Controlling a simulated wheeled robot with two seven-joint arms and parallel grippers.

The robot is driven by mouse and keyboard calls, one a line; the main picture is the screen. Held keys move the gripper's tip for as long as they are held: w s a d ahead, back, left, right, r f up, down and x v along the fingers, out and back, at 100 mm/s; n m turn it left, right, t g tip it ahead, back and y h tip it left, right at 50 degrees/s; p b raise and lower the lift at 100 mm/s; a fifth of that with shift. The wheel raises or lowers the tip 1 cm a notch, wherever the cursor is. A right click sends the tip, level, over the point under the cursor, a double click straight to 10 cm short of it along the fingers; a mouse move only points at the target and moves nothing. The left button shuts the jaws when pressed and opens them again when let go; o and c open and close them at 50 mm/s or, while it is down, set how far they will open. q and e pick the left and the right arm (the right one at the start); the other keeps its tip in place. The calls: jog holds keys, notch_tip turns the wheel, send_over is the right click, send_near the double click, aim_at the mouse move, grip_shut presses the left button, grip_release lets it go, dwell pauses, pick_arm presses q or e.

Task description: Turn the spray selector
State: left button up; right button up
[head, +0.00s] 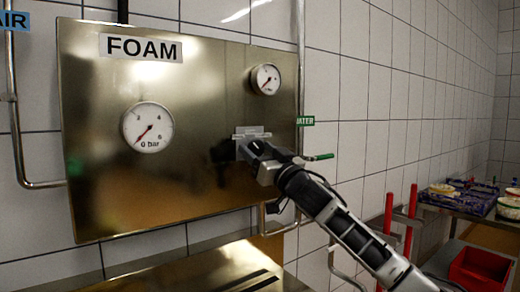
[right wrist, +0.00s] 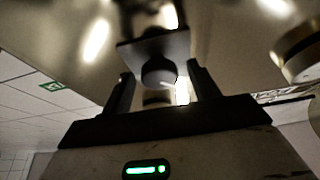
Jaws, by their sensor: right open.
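The spray selector shows in the right wrist view as a dark round knob (right wrist: 158,72) in front of a square plate (right wrist: 165,47) on the brassy metal panel. In the head view its light plate (head: 252,131) shows near the panel's right side, and my gripper hides the knob. My right gripper (head: 250,148) is at the selector. In the right wrist view its fingers (right wrist: 160,75) are open, one on each side of the knob, with gaps visible. I cannot tell how far the fingers reach along it. My left gripper is not in view.
The metal panel (head: 200,100) carries a FOAM label (head: 141,48), a large gauge (head: 148,127) and a smaller gauge (head: 265,79). A green-handled valve (head: 320,157) sits on the pipe right of it. A red crate (head: 480,268) and a rack of moulds (head: 470,202) stand at right.

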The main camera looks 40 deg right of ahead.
jog(key=c, duration=1)
jog(key=shift+o, duration=0.2)
